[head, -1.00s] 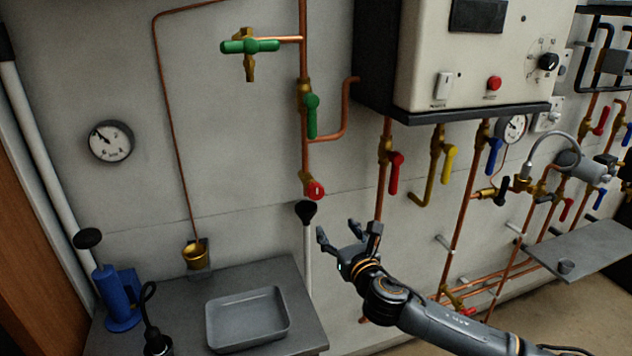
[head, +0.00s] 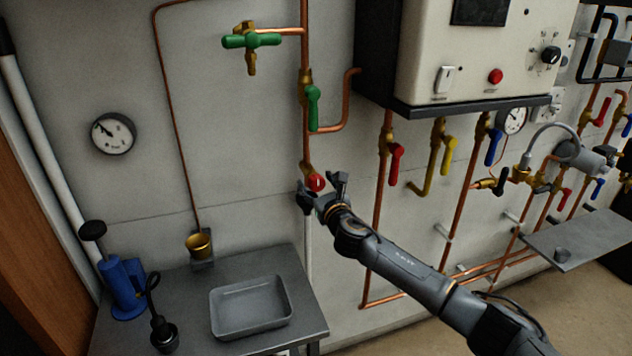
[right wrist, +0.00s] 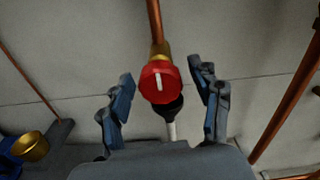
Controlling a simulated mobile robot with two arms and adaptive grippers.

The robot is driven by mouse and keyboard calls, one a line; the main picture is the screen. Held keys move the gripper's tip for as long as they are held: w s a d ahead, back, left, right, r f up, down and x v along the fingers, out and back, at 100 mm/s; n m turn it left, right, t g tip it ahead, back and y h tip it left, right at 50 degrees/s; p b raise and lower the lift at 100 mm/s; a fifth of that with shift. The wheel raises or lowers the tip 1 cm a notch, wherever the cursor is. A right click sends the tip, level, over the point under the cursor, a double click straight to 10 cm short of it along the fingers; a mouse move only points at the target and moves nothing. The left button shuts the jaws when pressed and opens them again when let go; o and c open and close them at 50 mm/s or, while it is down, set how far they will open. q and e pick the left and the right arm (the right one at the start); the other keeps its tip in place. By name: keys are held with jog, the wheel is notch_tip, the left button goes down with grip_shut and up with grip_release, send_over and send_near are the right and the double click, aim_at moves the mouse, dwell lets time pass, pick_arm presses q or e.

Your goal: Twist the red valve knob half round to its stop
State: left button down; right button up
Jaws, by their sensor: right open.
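The red valve knob (head: 316,183) sits on a brass fitting at the lower end of a copper pipe on the wall. In the right wrist view the knob (right wrist: 158,82) faces the camera, with a white mark line standing close to upright. My right gripper (head: 322,186) is open at the knob. Its two fingers (right wrist: 165,97) stand on either side of the knob, with a gap on each side in the wrist view. I cannot tell how deep the fingers reach. My left gripper is not in view.
A black funnel (right wrist: 170,108) on a white pipe is just below the knob. A green lever valve (head: 312,108) is above it. A grey tray (head: 222,319) is on the metal table at lower left. The grey boiler box (head: 425,60) hangs at upper right.

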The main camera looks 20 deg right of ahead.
jog(key=shift+w, duration=0.35)
jog(key=c, duration=1.2)
